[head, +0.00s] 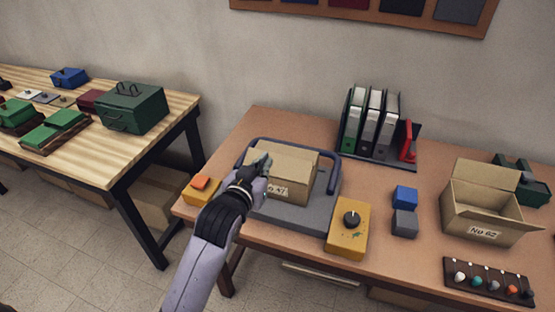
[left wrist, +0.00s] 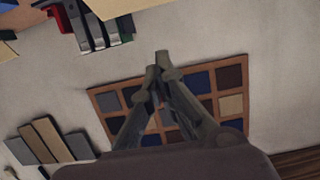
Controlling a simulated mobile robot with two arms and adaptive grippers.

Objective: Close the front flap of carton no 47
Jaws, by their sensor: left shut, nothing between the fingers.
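Carton no 47 (head: 291,186) is a tan cardboard box on a grey platform (head: 292,217) with a blue rail. Its top looks mostly covered by cardboard. I cannot tell from here how the front flap lies. My left gripper (head: 262,163) is shut and empty at the carton's left front corner, and it hides part of the label and the left side. I cannot tell whether it touches the cardboard. In the left wrist view the shut fingertips (left wrist: 161,60) show against the wall, with a tan cardboard edge (left wrist: 110,8) at the top. My right gripper is not in view.
A yellow box with a black knob (head: 348,228) and an orange-button box (head: 201,188) flank the platform's front. Binders (head: 372,120) stand behind. Open carton no 62 (head: 486,212) is to the right, past blue and grey blocks (head: 405,208). A second table (head: 100,165) stands left.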

